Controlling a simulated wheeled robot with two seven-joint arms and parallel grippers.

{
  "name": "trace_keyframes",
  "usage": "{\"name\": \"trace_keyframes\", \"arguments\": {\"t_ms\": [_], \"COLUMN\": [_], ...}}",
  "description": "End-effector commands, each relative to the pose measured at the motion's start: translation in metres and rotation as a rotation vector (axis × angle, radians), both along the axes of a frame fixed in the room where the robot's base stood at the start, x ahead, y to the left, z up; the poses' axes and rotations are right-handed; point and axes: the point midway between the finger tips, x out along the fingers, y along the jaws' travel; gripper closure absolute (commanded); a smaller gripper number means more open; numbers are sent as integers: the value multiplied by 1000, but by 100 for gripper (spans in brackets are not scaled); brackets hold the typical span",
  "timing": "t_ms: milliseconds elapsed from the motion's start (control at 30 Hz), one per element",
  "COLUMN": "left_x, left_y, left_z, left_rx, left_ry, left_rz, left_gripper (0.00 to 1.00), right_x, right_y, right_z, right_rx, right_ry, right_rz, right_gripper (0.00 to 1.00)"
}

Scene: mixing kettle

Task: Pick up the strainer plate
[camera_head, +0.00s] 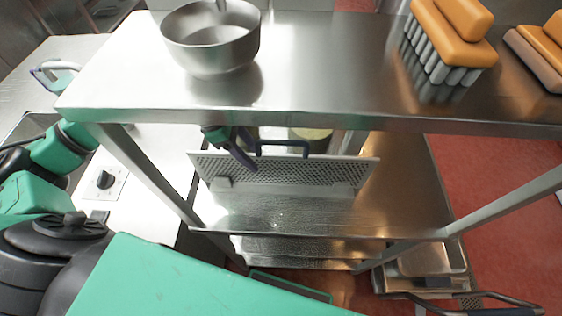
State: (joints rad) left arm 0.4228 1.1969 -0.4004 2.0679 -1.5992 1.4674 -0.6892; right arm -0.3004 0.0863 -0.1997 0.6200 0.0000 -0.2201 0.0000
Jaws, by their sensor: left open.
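The strainer plate (290,177) is a grey perforated panel with a dark blue handle (284,145) on its upper edge. It stands tilted on the lower shelf of a steel table, below the upper shelf's front edge. My left gripper (243,152) is open, its dark fingers by the left end of the handle and in front of the plate's upper left part. I cannot tell whether the fingers touch the handle. The upper shelf hides part of this gripper and its wrist. My right gripper is not in view.
The upper shelf (330,75) bears a steel bowl (212,45) and orange-backed brushes (450,35). Table legs frame the lower shelf (400,205) on both sides. A pale container (310,138) stands behind the plate. A steel tray (432,262) is at the lower right.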

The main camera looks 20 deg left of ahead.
Motion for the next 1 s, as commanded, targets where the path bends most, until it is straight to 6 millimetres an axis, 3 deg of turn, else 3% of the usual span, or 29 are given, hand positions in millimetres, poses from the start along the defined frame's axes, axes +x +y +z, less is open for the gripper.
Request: {"name": "trace_keyframes", "arguments": {"t_ms": [167,367,500,667,700,800,1000], "left_x": [5,14,14,15,15,15,15], "left_y": [-18,-56,-59,-58,-58,-58,-58], "left_z": [4,5,-10,-12,-12,-12,-12], "left_rx": [-4,-2,1,2,2,2,1], "left_ry": [1,1,4,1,1,1,1], "left_rz": [-1,-3,1,1,1,1,1], "left_gripper": [52,52,52,52,67,100,100], "right_x": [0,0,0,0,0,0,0], "right_y": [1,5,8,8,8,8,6], "right_z": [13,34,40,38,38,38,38], "right_rx": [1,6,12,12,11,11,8], "right_ry": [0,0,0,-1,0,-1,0], "right_rz": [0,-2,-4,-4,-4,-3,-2], "right_gripper": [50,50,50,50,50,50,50]}}
